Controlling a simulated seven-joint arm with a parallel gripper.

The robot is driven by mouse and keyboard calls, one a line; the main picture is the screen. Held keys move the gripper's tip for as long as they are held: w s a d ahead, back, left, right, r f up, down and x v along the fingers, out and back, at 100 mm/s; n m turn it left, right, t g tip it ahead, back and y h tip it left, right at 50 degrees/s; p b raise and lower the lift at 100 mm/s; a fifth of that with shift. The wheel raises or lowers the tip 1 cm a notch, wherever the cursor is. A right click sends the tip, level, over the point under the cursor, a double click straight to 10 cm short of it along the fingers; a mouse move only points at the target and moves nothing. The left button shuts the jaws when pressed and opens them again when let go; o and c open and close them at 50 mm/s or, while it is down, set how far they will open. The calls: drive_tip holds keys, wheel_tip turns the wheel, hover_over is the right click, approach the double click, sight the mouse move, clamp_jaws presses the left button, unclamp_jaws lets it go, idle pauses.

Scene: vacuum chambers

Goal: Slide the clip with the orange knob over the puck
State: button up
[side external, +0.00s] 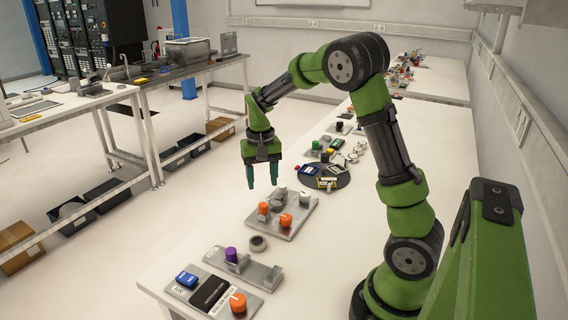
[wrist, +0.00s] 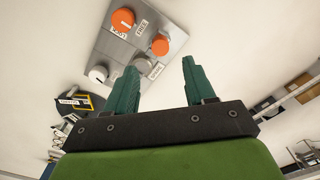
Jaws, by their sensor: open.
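In the wrist view the plate shows at upper middle with orange knobs (wrist: 122,20) and (wrist: 160,45), a white knob (wrist: 98,74) and a grey disc (wrist: 138,65) partly behind a finger. I cannot tell which knobbed part is the clip or which round part is the puck. My gripper (side external: 262,186) is open and empty, fingers down, above the plate's far left side; its fingertips (wrist: 160,62) also show in the wrist view.
Nearer stand a fixture with a purple knob (side external: 231,254) and a plate with another orange knob (side external: 238,302). A dark round tray (side external: 312,183) lies behind. Bare table shows right of the plate.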

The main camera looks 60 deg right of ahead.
sight(263, 204)
wheel_tip(263, 204, down, 8)
idle(0.5)
clamp_jaws()
